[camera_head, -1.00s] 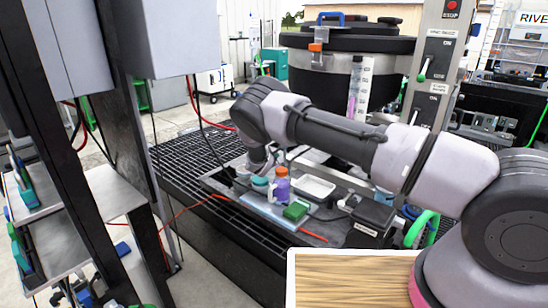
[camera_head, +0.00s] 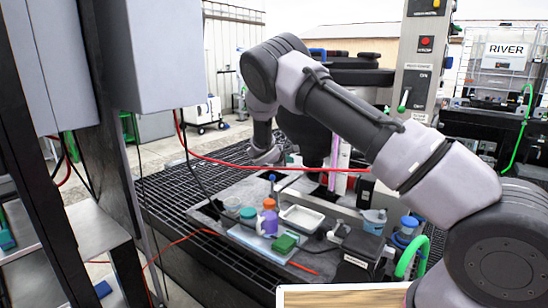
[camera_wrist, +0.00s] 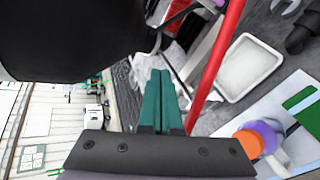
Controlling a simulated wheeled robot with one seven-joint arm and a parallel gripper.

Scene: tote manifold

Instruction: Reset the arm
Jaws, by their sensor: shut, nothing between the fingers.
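My arm reaches over the bench from the right in the head view, with its elbow bent and raised and its forearm hanging down. My gripper (camera_wrist: 160,74) shows in the wrist view as two green fingers pressed together, with nothing between them. Its fingers cannot be made out in the head view. A red hose (camera_wrist: 218,60) runs close beside the fingers in the wrist view. It also crosses behind my arm in the head view (camera_head: 222,160).
A dark vessel (camera_head: 350,76) stands behind my arm. A grey cabinet (camera_head: 175,50) is at the left.

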